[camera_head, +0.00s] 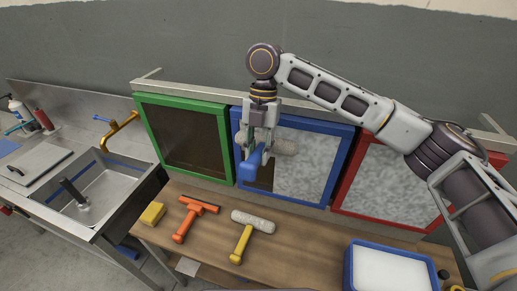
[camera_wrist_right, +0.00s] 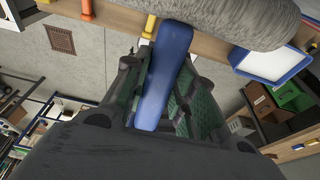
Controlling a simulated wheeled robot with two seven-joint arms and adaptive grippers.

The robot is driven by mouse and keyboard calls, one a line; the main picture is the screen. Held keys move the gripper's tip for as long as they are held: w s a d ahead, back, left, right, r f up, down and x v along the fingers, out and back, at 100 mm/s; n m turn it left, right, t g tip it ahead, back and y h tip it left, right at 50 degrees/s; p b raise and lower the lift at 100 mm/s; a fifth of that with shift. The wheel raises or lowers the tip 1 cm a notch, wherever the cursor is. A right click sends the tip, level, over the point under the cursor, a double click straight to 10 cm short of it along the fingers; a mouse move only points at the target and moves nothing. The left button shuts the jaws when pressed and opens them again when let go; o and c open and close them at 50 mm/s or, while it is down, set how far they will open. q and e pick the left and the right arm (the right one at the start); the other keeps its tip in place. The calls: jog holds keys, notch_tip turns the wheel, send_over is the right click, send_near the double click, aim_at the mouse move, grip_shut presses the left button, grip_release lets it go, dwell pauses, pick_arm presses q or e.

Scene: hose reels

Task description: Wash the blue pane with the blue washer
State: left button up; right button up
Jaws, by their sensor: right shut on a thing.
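The blue-framed pane (camera_head: 315,165) stands upright in the middle of the rack, largely covered with a whitish mottled film. A dark strip without film shows at its lower left. My right gripper (camera_head: 258,145) is in front of the pane's left part, shut on the blue handle of the blue washer (camera_head: 249,165). The washer's grey fuzzy sleeve points right, across the pane; I cannot tell whether it touches. In the right wrist view the blue handle (camera_wrist_right: 165,75) lies between the fingers, with the sleeve (camera_wrist_right: 230,15) beyond. My left gripper is not in view.
A green-framed dark pane (camera_head: 185,142) stands left and a red-framed filmed pane (camera_head: 385,190) right. The wooden bench holds a yellow washer (camera_head: 243,240), an orange squeegee (camera_head: 185,222), a yellow sponge (camera_head: 152,213) and a blue tray (camera_head: 349,262). A steel sink (camera_head: 100,195) is at left.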

jog(key=shift+w+x, duration=0.2)
jog(key=shift+x, duration=0.6)
jog(key=shift+w+x, duration=0.15)
jog(key=shift+x, duration=0.65)
jog(key=shift+d+f, duration=0.2)
jog(key=shift+f, duration=0.05)
